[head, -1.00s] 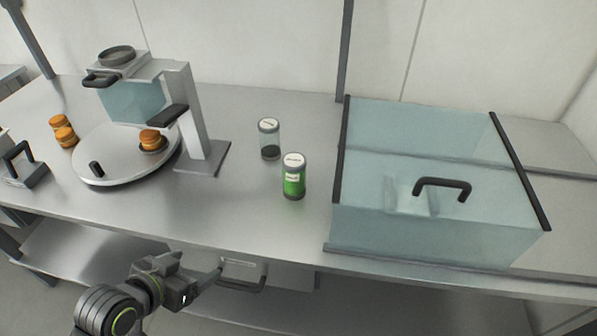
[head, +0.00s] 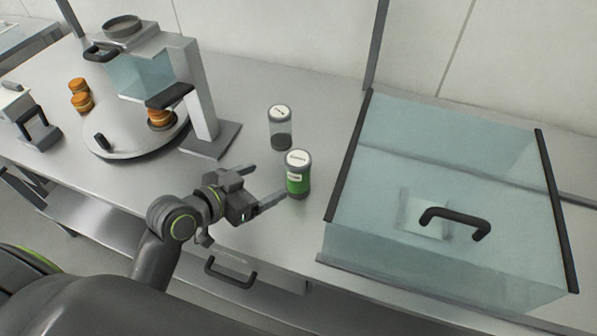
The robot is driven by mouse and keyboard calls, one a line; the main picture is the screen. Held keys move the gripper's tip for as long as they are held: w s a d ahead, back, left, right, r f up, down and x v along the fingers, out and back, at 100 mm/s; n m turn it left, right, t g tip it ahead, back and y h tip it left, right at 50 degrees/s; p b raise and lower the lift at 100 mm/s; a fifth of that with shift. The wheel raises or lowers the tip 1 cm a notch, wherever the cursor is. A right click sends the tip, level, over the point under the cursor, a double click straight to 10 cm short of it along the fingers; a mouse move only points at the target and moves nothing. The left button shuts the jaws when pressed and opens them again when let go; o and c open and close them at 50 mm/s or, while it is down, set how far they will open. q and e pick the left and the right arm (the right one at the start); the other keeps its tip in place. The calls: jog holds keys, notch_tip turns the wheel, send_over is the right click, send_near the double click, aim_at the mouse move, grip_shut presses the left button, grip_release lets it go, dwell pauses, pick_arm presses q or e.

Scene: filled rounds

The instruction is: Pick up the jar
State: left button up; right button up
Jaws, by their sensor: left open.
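Two jars stand upright on the metal table in the head view. The nearer jar (head: 297,182) has a green body, a white label and a grey lid with a pale top. The other jar (head: 280,132) is clear with dark contents low inside, and stands just behind it. My left gripper (head: 262,186) is open, with its fingers pointing right toward the green jar. The fingertips are close to the green jar's left side, with nothing between them. I cannot tell if they touch it. My right gripper is not in view.
A large clear glass case (head: 455,185) with a black handle stands right of the jars. A press-like stand (head: 200,105) with a round white plate (head: 105,146) holding an orange patty or bun is at left. A drawer handle (head: 229,275) sits below the table edge.

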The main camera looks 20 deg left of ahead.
aim_at(289, 176)
pick_arm(q)
jog(key=p+x, duration=0.1)
jog(key=x, duration=0.4)
jog(key=shift+w+d+f, duration=0.15)
jog(key=shift+w+d, duration=0.05)
jog(key=shift+w, duration=0.15)
jog(key=shift+w+d+f, duration=0.25)
jog(key=shift+w+f, duration=0.1)
jog(key=shift+w, duration=0.2)
jog(key=shift+w+d+f+p, duration=0.75)
jog(key=shift+w+d+f, duration=0.3)
jog(key=shift+w, duration=0.2)
jog(key=shift+w+d+f, duration=0.2)
jog(key=shift+w+f, duration=0.1)
jog(key=shift+w, duration=0.2)
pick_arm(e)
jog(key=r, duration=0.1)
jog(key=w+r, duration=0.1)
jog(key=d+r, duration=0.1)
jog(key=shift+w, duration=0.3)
pick_arm(q)
jog(key=c, duration=1.2)
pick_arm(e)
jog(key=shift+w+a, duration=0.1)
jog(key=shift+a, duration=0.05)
